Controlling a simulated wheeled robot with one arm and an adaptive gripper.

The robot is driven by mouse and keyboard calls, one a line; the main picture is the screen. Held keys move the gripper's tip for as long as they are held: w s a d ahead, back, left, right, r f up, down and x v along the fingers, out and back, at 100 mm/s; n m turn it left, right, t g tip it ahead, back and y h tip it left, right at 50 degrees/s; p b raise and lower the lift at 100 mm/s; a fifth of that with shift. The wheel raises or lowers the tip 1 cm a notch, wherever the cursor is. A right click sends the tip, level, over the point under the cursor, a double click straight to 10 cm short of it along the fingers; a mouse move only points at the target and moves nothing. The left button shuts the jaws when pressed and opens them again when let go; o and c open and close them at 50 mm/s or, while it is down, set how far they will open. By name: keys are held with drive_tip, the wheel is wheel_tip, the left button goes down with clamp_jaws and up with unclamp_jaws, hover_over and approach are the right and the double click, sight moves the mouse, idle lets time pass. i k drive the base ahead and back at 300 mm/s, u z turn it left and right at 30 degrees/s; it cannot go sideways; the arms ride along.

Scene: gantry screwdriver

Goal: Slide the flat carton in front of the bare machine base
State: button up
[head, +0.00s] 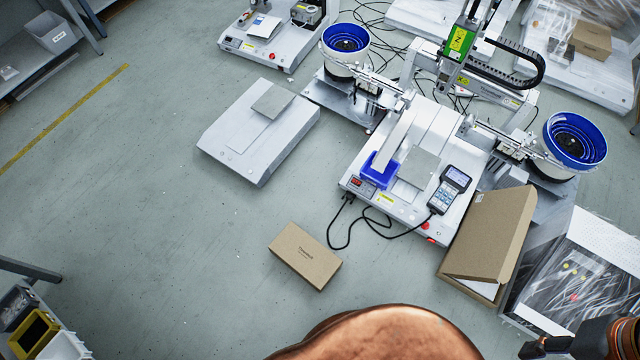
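The flat carton (304,258) is a closed brown box with small dark print on top. It lies on the grey floor, below and to the right of the bare machine base, with a gap of floor between them. The bare machine base (222,143) is a low white-grey slab with a grey plate on top and no gantry. My gripper (534,350) seems to be the dark part at the bottom right edge, partly cut off by the frame. It is well away from the carton, and its fingers cannot be made out.
A gantry screwdriver machine (432,150) with blue bowl feeders stands right of the base, its black cable (345,225) looping near the carton. An open carton (492,238) and a plastic-wrapped unit (580,275) are at right. The floor (150,220) at left is clear.

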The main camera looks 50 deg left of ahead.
sight(303, 255)
drive_tip(key=z, duration=0.05)
drive_tip(key=k, duration=0.5)
drive_tip(key=u, duration=3.9)
drive_tip(key=k, duration=0.2)
drive_tip(key=z, duration=0.9)
